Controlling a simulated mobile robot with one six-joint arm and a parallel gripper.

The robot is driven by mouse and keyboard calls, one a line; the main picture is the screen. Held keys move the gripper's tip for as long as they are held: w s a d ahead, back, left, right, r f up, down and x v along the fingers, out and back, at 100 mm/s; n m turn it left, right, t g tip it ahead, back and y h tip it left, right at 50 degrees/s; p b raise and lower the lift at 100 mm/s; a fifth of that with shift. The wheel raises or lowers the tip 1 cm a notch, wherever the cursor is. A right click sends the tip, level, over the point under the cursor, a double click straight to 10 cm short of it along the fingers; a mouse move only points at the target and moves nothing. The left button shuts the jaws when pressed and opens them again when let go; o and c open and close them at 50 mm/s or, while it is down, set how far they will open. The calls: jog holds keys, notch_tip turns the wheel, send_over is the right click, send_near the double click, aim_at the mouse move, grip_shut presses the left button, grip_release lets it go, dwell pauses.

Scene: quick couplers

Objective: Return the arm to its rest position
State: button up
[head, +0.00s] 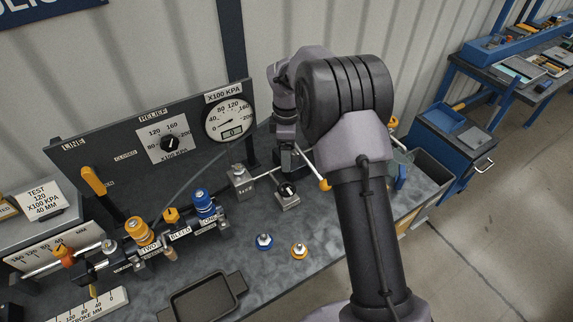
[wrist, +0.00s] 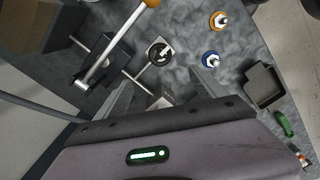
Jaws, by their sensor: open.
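My arm reaches over the bench in the head view, bent at the elbow, with my gripper (head: 291,165) pointing down at the back of the bench. The gripper is near a lever with an orange ball end (head: 324,185) and a small block with a black knob (head: 287,190). In the wrist view my gripper (wrist: 165,88) has its grey fingers spread apart, with nothing held between them. The black knob (wrist: 160,52) shows beyond the fingers, and the lever rod (wrist: 115,47) is to the left. Contact with the lever cannot be told.
A blue fitting (head: 264,241) and an orange fitting (head: 299,250) stand apart on the bench. A dark tray (head: 240,283) is at the front. Left are the coupler manifold (head: 150,238) and gauge panel (head: 107,155). Floor (head: 480,230) lies open to the right.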

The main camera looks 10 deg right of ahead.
jog(key=shift+r, duration=0.6)
jog(key=s+a+r+m+t+y+b, duration=0.1)
jog(key=s+r+m+t+b, duration=0.1)
jog(key=s+r+m+b, duration=0.45)
jog(key=s+a+r+m+t+b, duration=0.1)
jog(key=s+r+m+b, duration=0.2)
jog(key=s, duration=0.6)
jog(key=s+f+m+t+b, duration=0.1)
jog(key=s+f+m+b, duration=0.1)
jog(key=s, duration=0.4)
jog(key=s+a+f+m+t+b, duration=0.1)
jog(key=s+f+m+b, duration=0.1)
jog(key=s, duration=0.4)
jog(key=s+a+f+m+y+b, duration=0.1)
jog(key=s+f+m+b, duration=0.2)
jog(key=s+m, duration=0.3)
jog(key=shift+t, duration=0.4)
